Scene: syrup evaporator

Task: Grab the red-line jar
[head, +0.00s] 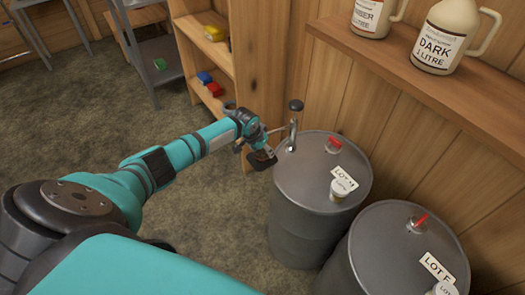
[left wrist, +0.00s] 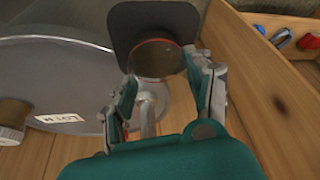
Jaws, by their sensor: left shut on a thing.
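My left gripper (head: 258,150) reaches the left side of the drum (head: 320,180) with the LOT M label. In the left wrist view, its two fingers close on either side of a round, glassy brown thing with a reddish rim (left wrist: 157,58). This appears to be the red-line jar; its side is mostly hidden. A dark flat plate (left wrist: 125,22) lies right behind it, and the plate shows beside the drum in the head view (head: 261,161). I cannot tell whether the jar touches it. A metal tap with a dark knob (head: 295,108) rises close by. My right gripper is out of view.
A white-capped jar (head: 342,187) stands on this drum. A second drum (head: 400,250) is at lower right. Jugs (head: 447,35) stand on the wall shelf (head: 430,85). A wooden rack (head: 205,45) holds coloured items behind my gripper.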

